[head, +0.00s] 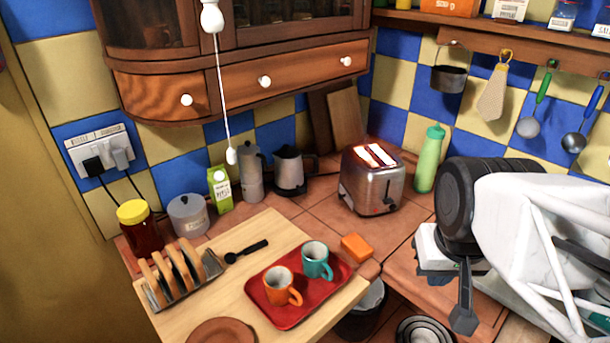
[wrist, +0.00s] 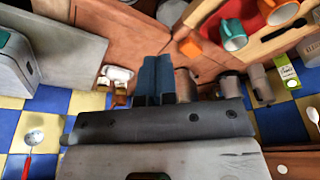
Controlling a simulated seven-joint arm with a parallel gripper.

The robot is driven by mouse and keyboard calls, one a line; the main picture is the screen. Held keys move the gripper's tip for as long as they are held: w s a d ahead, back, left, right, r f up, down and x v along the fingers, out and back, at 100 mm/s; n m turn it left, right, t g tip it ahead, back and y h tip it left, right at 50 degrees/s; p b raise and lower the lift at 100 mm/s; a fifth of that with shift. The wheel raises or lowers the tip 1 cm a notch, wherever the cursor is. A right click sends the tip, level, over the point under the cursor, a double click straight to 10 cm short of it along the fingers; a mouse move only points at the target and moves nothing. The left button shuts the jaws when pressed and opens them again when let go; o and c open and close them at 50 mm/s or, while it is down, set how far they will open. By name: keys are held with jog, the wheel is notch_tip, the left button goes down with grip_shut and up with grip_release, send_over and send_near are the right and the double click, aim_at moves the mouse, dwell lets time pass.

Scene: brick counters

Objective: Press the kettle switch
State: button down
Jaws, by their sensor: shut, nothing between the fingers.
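The kettle (head: 290,170) is a dark metal jug at the back of the counter, left of the toaster; it also shows in the wrist view (wrist: 231,84). I cannot make out a switch on its body. A white double socket (head: 106,150) is on the tiled wall at the left, with a black and a pale plug in it. Small labels sit above it, too small to read surely. My gripper (head: 463,322) is shut and empty at the right front, far from the kettle and the socket. In the wrist view its dark fingers (wrist: 154,80) are together.
A red tray (head: 262,318) holds two mugs. A cord (head: 222,95) hangs from above.

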jog(key=n+g, duration=0.1)
jog(key=n, duration=0.3)
send_over(303, 191)
jog(key=s, duration=0.1)
notch_tip(303, 191, down, 15)
jog(key=shift+d+y, duration=0.2)
jog(key=shift+y, duration=0.1)
dwell(0.5)
jog(key=shift+w+a+f, duration=0.1)
jog(key=shift+w+f, duration=0.05)
jog(key=shift+f, duration=1.55)
jog(key=shift+w+f, duration=0.1)
jog(key=shift+f, duration=1.6)
